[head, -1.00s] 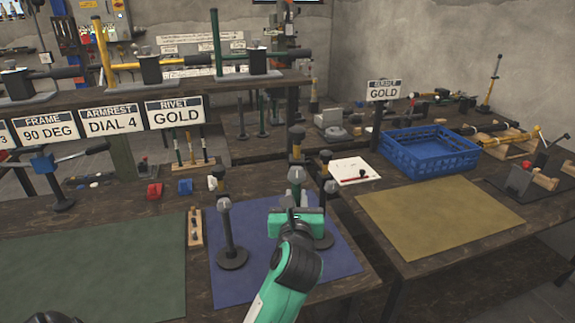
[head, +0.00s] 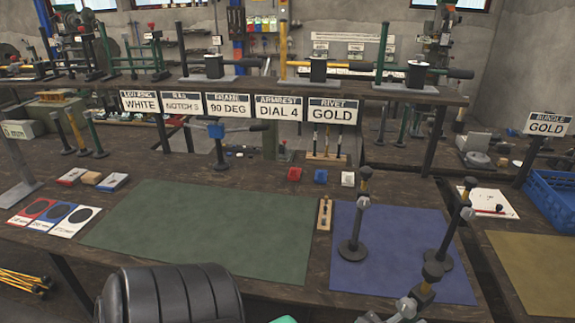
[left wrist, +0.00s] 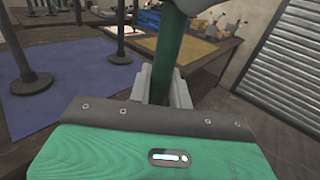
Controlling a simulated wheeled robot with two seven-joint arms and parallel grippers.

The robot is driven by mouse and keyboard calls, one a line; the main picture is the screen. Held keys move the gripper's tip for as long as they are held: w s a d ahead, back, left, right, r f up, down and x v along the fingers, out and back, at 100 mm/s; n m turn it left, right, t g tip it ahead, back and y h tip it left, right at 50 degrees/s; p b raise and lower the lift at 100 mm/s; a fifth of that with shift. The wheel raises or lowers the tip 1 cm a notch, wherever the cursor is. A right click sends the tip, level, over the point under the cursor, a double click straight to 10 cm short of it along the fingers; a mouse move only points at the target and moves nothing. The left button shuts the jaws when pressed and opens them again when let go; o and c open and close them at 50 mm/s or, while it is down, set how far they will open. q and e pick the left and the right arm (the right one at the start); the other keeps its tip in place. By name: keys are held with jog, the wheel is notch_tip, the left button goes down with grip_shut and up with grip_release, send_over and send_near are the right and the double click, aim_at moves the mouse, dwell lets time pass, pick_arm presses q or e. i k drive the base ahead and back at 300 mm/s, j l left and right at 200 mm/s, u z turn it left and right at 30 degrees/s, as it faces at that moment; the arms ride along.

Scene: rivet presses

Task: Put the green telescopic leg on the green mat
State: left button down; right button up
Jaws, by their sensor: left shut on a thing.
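The green telescopic leg (left wrist: 170,45) stands between the jaws of my left gripper (left wrist: 163,88) in the left wrist view. Those jaws are shut on its dark green tube. In the head view the leg's upper end, with dark cap, gold collar and grey knob (head: 407,308), shows tilted at the bottom right. Only a sliver of my green gripper body (head: 285,320) shows there. The leg's base is hidden. The green mat (head: 205,235) lies bare at the centre left of the bench. My right gripper is out of view.
Two other legs (head: 352,250) (head: 438,260) stand on the blue mat (head: 390,238). A small wooden holder (head: 325,213) sits between the mats. Red, blue and white blocks (head: 320,176) line the back. Colored cards (head: 50,216) lie left of the green mat. A yellow mat (head: 540,260) is at right.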

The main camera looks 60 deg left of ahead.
aim_at(207, 217)
jog(key=k+j, duration=0.15)
jog(key=j, duration=0.25)
jog(key=k+j, duration=0.2)
jog(key=j, duration=0.2)
jog(key=k+j, duration=0.15)
jog(key=j, duration=0.25)
jog(key=k+j, duration=0.2)
jog(key=j, duration=0.15)
jog(key=k+j, duration=0.15)
jog(key=j, duration=0.25)
jog(key=k+j, duration=0.2)
jog(key=j, duration=0.2)
jog(key=k+j, duration=0.15)
jog(key=j, duration=0.25)
